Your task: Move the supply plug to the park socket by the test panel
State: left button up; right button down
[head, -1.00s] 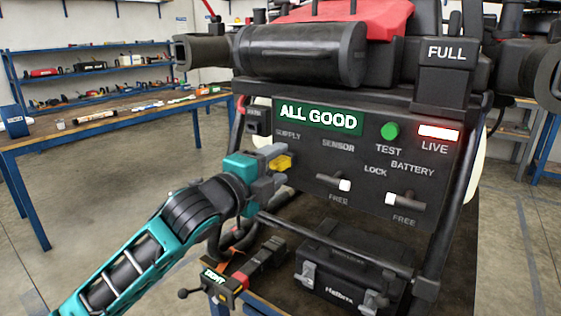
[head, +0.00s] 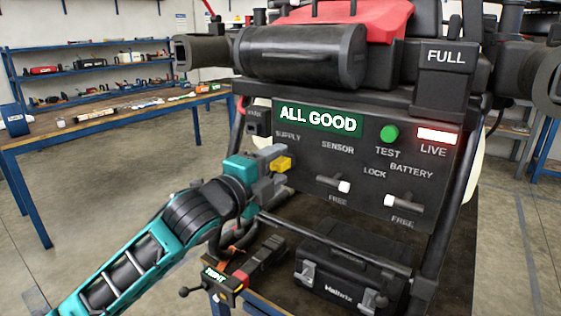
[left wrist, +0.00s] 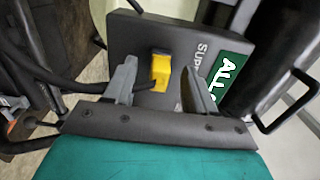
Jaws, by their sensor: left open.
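The yellow supply plug (head: 283,164) sits at the SUPPLY position on the left of the black test panel (head: 310,205). My left gripper (head: 272,163) is at the plug, with its fingers open. In the left wrist view the plug (left wrist: 160,72) lies between the two grey fingers of the left gripper (left wrist: 160,88), with a gap on each side. The plug's socket is hidden behind it. The park socket (head: 257,123) is a small dark box at the panel's upper left edge, above the plug. My right gripper is out of view.
The panel shows a green ALL GOOD display (head: 318,117), a green TEST button (head: 389,134) and two white-tipped levers, each above FREE. A black case (head: 350,275) lies below. Black tubes and a frame bar (head: 320,240) run close under my left gripper.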

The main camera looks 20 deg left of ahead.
aim_at(275, 167)
pick_arm(q)
grip_shut()
dwell(0.6)
jog(key=shift+v, duration=1.55)
jog(key=shift+p+v, duration=0.35)
jog(key=shift+v, duration=1.15)
